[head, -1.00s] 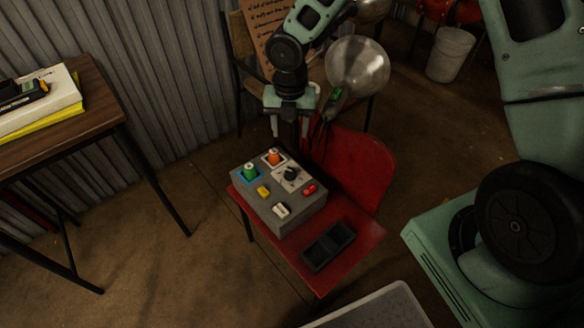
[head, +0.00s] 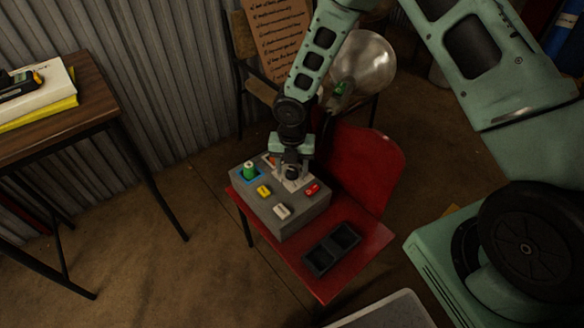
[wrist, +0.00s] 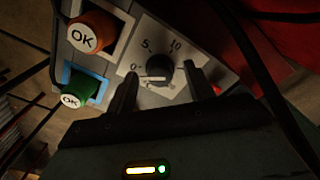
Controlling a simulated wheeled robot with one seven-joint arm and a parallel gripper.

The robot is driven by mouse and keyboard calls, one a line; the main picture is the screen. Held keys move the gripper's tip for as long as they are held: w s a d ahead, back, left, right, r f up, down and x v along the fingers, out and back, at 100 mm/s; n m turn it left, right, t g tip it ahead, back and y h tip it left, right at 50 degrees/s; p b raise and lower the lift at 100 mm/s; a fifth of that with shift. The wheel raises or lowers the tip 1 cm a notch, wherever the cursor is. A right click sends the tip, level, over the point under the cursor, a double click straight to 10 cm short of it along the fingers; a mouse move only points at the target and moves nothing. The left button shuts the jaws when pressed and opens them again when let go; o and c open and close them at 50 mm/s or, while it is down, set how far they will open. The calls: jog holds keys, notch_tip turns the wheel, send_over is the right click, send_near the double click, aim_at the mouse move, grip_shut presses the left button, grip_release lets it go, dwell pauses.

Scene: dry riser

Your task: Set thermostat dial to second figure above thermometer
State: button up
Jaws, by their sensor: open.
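A black round dial (wrist: 158,70) sits on a pale plate (wrist: 140,54) marked 0, 5 and 10 in the wrist view. A pale mark on the dial seems to lie toward the 0 side. The plate is on a grey control box (head: 282,222), which stands on a red chair (head: 365,248). My gripper (wrist: 163,88) is open, its fingers on either side of the dial; I cannot tell if they touch it. In the head view my gripper (head: 291,174) points down over the plate and mostly hides the dial. I cannot make out a thermometer.
The box also carries a green OK button (wrist: 76,91), an orange OK button (wrist: 91,32), and yellow (head: 264,191), white (head: 282,210) and red (head: 312,190) parts. A black two-part tray (head: 331,248) lies on the seat. A written board (head: 281,42) and a round lamp (head: 364,60) stand behind.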

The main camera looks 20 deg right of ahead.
jog(key=c, duration=1)
jog(key=shift+o, duration=0.2)
